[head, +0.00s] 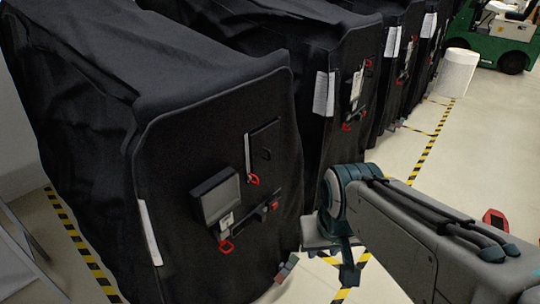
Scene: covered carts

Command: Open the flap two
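The nearest cart (165,200) has a black fabric cover, and its front panel faces right. A grey-black rectangular flap (215,197) sits in the middle of this panel and stands out slightly from it. A thin black flap outline (264,150) with a white strip on its left edge and a red loop (253,180) lies above and to the right. No label shows which one is flap two. My gripper (345,262) hangs low, right of the nearest cart's panel and apart from both flaps. Its fingers are small and partly hidden, so their opening is unclear.
More covered carts (345,85) stand in a row behind. A white bin (457,72) and green vehicle (500,45) are farther back. Pale floor (480,150) is open on the right.

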